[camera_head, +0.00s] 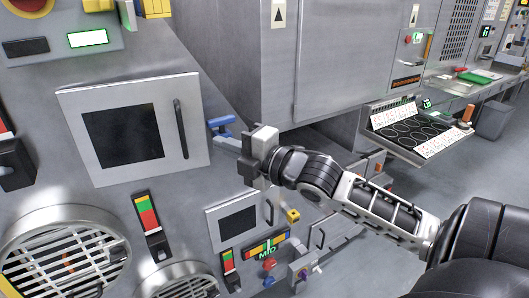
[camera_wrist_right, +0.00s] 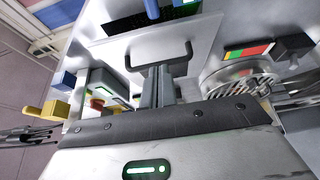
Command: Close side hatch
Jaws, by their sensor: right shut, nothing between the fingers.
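A large square hatch (camera_head: 75,125) with a dark window and a dark bar handle (camera_head: 181,128) is on the grey machine wall at the left. A smaller hatch (camera_head: 213,218) with a dark window is lower, near the middle. I cannot tell from the view whether either is fully flush. My right gripper (camera_head: 247,165) is right of the large hatch and above the small one. It is shut and empty. In the right wrist view the closed fingers (camera_wrist_right: 158,85) appear in front of a dark handle (camera_wrist_right: 160,55) on a light panel; contact is unclear. My left gripper is not in view.
A blue handle (camera_head: 221,124) sticks out just beside the right gripper. Round grilles (camera_head: 65,255), a red-green indicator (camera_head: 150,222) and a yellow knob (camera_head: 293,215) are on the wall. A tray of dark discs (camera_head: 405,130) stands at the right. Grey floor is free beyond.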

